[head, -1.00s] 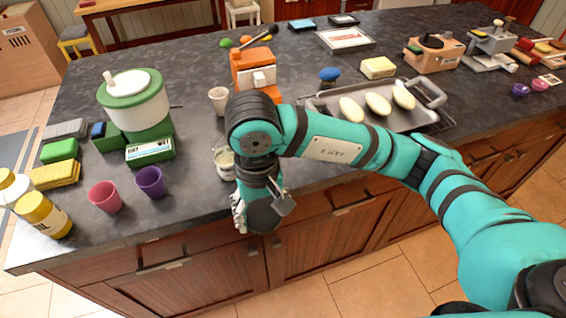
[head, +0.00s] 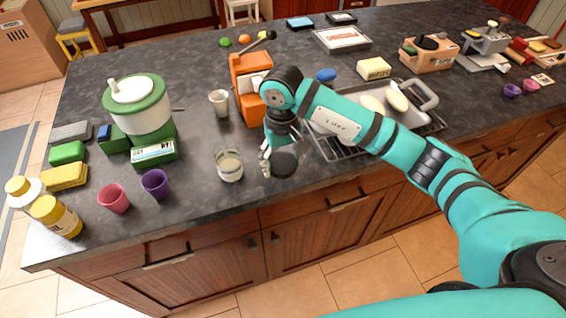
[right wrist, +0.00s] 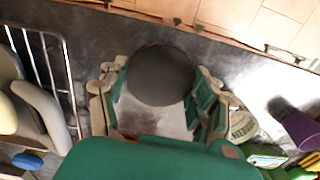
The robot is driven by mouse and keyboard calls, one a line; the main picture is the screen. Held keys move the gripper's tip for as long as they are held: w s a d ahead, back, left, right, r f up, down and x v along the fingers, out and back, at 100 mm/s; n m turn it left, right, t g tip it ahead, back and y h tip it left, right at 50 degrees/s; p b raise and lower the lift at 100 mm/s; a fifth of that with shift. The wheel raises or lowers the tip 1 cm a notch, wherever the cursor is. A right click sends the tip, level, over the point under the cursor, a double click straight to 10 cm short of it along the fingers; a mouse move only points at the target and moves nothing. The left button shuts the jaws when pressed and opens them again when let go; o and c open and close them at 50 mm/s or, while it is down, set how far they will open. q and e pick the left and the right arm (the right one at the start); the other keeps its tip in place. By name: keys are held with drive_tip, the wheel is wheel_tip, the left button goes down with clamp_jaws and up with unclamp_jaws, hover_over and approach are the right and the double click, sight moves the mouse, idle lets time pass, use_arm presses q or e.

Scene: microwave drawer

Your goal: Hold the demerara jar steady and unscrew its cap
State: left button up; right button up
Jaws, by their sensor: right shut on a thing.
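My right gripper (head: 276,160) is shut on a dark round lid-like piece (head: 285,164), above the counter. In the right wrist view the dark disc (right wrist: 160,75) sits between both fingers; whether a jar body is under it I cannot tell. A clear glass jar with pale contents (head: 229,167) stands upright on the counter just left of the gripper, apart from it, with no cap visible. It also shows in the right wrist view (right wrist: 243,128). No label is readable, so I cannot confirm which is the demerara jar. My left gripper is not in view.
An orange machine (head: 246,84) and a white cup (head: 219,103) stand behind. A tray with pale oval pieces (head: 411,117) is right. Purple (head: 155,184) and pink cups (head: 114,198) and a green-white pot (head: 139,104) are left. The front counter beside the glass jar is clear.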

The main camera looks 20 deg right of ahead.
sight(283, 161)
drive_tip(key=shift+w+d+f+p, duration=0.15)
drive_tip(key=shift+w+f+p, duration=0.05)
drive_tip(key=shift+f+p, duration=0.15)
wheel_tip(283, 161, down, 2)
drive_tip(key=shift+f+p, duration=0.15)
drive_tip(key=shift+p, duration=0.45)
drive_tip(key=shift+f, duration=0.25)
drive_tip(key=shift+w+f+b, duration=0.1)
drive_tip(key=shift+f+b, duration=0.1)
drive_tip(key=shift+b, duration=0.1)
drive_tip(key=o, duration=1.3)
drive_tip(key=shift+r, duration=0.1)
